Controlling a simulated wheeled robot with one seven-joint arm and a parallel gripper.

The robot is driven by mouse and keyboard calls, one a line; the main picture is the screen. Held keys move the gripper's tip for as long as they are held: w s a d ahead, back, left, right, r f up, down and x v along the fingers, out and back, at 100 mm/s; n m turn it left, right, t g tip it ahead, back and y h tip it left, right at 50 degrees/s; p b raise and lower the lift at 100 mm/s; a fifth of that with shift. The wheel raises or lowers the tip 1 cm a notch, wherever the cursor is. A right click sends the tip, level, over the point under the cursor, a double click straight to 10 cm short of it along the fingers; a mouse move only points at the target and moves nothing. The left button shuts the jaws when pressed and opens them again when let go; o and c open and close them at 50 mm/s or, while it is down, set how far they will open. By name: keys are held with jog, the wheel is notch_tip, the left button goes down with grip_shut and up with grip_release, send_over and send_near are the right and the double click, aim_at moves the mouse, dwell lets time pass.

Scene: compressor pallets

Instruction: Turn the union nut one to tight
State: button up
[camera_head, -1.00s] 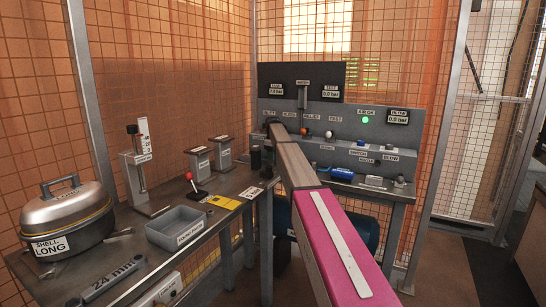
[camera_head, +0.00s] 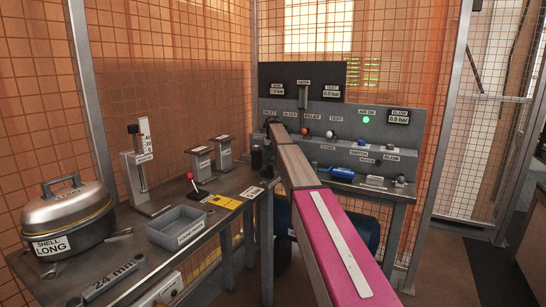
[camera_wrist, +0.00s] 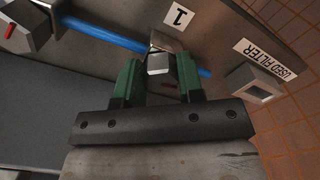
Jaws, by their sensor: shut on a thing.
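Union nut one (camera_wrist: 159,63) is a grey metal block-shaped nut on a blue pipe (camera_wrist: 112,38), below a white label marked 1 (camera_wrist: 180,16) in the wrist view. My gripper (camera_wrist: 159,70) has green fingers, one on each side of the nut, and is shut on it. The pipe runs on past the nut to the right. In the head view my arm reaches over to the left end of the grey test panel (camera_head: 320,122); the nut and my fingertips cannot be made out there.
In the wrist view, a bracket labelled USED FILTER (camera_wrist: 264,58) is at right and a grey fitting with a red mark (camera_wrist: 28,27) at upper left. In the head view, a bench with a domed shell (camera_head: 68,218) and a grey tray (camera_head: 180,226) stands at left.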

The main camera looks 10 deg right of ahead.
aim_at(273, 155)
jog(key=shift+m, duration=0.6)
jog(key=o, duration=0.9)
jog(key=shift+o, duration=0.2)
notch_tip(273, 155, up, 11)
jog(key=shift+f, duration=0.1)
